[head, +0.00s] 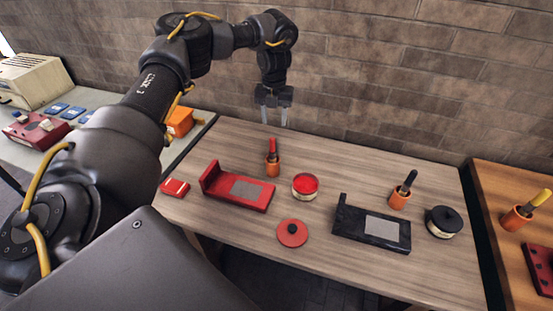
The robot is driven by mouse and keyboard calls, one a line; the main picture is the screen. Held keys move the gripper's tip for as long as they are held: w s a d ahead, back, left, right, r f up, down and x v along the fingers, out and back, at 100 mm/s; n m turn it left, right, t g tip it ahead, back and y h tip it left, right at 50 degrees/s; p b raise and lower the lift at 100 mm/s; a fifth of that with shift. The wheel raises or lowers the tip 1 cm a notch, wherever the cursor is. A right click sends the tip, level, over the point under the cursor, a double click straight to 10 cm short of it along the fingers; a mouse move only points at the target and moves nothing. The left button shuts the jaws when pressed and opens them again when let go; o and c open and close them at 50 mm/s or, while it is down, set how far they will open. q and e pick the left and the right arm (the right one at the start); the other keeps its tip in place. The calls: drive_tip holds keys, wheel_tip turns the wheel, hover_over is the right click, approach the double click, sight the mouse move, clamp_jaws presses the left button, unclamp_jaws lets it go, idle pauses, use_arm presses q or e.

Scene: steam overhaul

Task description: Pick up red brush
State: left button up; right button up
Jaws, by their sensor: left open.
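The red brush (272,146) stands upright in an orange cup (272,167) at the back left of the wooden table (330,250). Its red handle points up and its lower end is hidden in the cup. My left gripper (274,112) points down with its two fingers apart and nothing between them. It appears above and a little behind the brush in the picture, apart from it. My right gripper is not in view.
A black-handled brush (406,182), a black holder (348,222) and a black-lidded tin (444,221) are to the right. A brick wall (380,80) stands behind.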

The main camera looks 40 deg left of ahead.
sight(272, 138)
use_arm(q)
drive_tip(key=f, duration=0.3)
drive_tip(key=shift+s+a+f, duration=0.1)
drive_tip(key=shift+s+a, duration=0.2)
drive_tip(key=shift+s, duration=0.1)
wheel_tip(272, 138, down, 2)
drive_tip(key=shift+w+f, duration=0.15)
drive_tip(key=shift+f, duration=0.1)
drive_tip(key=f+p, duration=0.1)
drive_tip(key=f, duration=0.1)
drive_tip(key=f+p, duration=0.1)
drive_tip(key=f, duration=0.1)
drive_tip(key=shift+s+d+f, duration=0.15)
drive_tip(key=shift+s+f, duration=0.05)
drive_tip(key=shift+f, duration=0.4)
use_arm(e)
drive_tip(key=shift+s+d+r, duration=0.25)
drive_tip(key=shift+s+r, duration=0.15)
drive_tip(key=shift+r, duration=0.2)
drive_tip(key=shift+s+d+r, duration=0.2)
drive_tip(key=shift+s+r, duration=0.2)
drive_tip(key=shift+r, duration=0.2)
use_arm(q)
drive_tip(key=shift+c, duration=0.3)
clamp_jaws()
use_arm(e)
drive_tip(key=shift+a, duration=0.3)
